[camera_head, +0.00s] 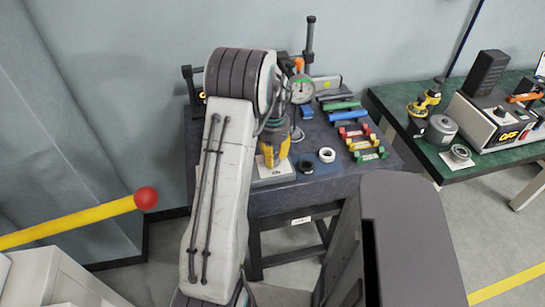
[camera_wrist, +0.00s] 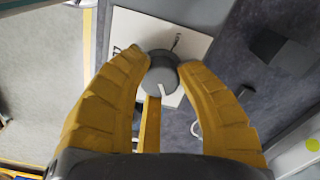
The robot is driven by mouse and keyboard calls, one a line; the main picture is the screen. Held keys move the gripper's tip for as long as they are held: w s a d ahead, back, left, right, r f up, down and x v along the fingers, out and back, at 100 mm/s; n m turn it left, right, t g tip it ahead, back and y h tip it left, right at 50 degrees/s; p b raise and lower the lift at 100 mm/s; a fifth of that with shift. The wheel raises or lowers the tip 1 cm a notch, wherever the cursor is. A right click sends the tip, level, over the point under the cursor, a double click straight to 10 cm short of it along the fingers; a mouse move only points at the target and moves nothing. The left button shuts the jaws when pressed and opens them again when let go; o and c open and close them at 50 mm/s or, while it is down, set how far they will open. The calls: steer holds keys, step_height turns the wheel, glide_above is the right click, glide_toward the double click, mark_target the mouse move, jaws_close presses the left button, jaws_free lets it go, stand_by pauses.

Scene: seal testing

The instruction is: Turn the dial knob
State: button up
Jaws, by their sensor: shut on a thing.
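The dial knob (camera_wrist: 161,76) is grey and round with a pale pointer mark, in the middle of the wrist view. It sits over a white plate (camera_wrist: 180,36) with some dark lettering. In the head view my gripper (camera_head: 274,158) points down over the white plate (camera_head: 272,176) at the near left of the dark table. The knob itself is hidden there by the fingers.
A black ring (camera_head: 306,167) and a white ring (camera_head: 327,155) lie right of the plate. Coloured handled pieces (camera_head: 360,142) and a round gauge (camera_head: 302,88) are farther right and back. A green-topped bench (camera_head: 400,103) with equipment stands at the right.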

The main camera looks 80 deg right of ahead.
steer(key=shift+a+f, duration=0.1)
steer(key=shift+f, duration=0.05)
stand_by(0.4)
steer(key=o, duration=1.2)
step_height(320, 180, up, 12)
steer(key=shift+r, duration=0.1)
steer(key=shift+s, duration=0.1)
stand_by(0.7)
